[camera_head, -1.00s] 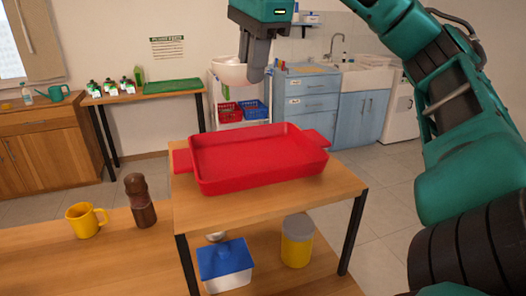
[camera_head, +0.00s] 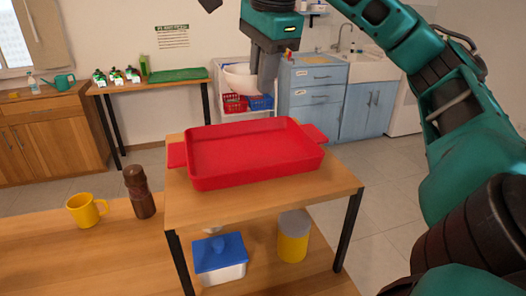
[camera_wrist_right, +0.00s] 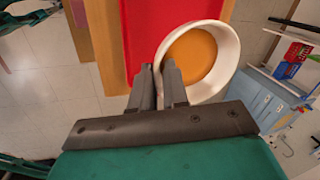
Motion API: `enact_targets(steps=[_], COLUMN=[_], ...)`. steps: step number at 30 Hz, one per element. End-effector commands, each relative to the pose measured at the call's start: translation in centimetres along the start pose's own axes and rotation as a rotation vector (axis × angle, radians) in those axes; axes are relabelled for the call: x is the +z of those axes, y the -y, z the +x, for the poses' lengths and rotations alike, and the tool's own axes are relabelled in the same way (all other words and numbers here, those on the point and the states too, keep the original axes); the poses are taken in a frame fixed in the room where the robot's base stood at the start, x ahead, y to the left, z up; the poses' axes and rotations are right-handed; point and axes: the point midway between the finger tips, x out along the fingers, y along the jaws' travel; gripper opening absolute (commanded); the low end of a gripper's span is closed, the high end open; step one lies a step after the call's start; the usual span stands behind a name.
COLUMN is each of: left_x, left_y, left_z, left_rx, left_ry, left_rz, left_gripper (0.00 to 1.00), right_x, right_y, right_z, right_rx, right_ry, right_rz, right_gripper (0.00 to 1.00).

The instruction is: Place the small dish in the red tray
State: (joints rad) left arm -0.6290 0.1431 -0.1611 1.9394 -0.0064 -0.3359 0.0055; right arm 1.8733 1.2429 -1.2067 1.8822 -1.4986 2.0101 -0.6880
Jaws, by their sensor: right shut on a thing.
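The small dish (camera_head: 238,77) is a white round bowl held by my right gripper (camera_head: 262,88), above the back edge of the red tray. In the right wrist view the dish (camera_wrist_right: 228,62) has an orange-yellow inside, and the fingers of my right gripper (camera_wrist_right: 159,80) are shut on its rim. The red tray (camera_head: 255,170) is empty and sits on a wooden stand; part of it shows under the dish in the wrist view (camera_wrist_right: 150,30). My left gripper is not seen for certain; a small dark piece shows at the top edge of the head view.
The wooden stand (camera_head: 200,212) has a blue-lidded box (camera_head: 220,255) and a yellow canister (camera_head: 293,238) on its lower shelf. A yellow mug (camera_head: 84,210) and a brown pepper mill (camera_head: 139,190) stand on the table at left.

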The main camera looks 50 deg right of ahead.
Motion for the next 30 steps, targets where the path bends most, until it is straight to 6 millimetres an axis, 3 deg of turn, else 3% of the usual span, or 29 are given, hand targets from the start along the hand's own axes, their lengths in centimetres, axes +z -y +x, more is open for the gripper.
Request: enact_targets(steps=[30], left_x=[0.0], left_y=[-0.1], left_z=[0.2], left_rx=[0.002], left_ry=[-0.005], left_rz=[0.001], left_gripper=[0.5], right_x=[0.2], right_y=[-2.3], right_z=[8.2], right_rx=[0.003], right_ry=[0.0], right_rz=[-0.001], right_gripper=[0.0])
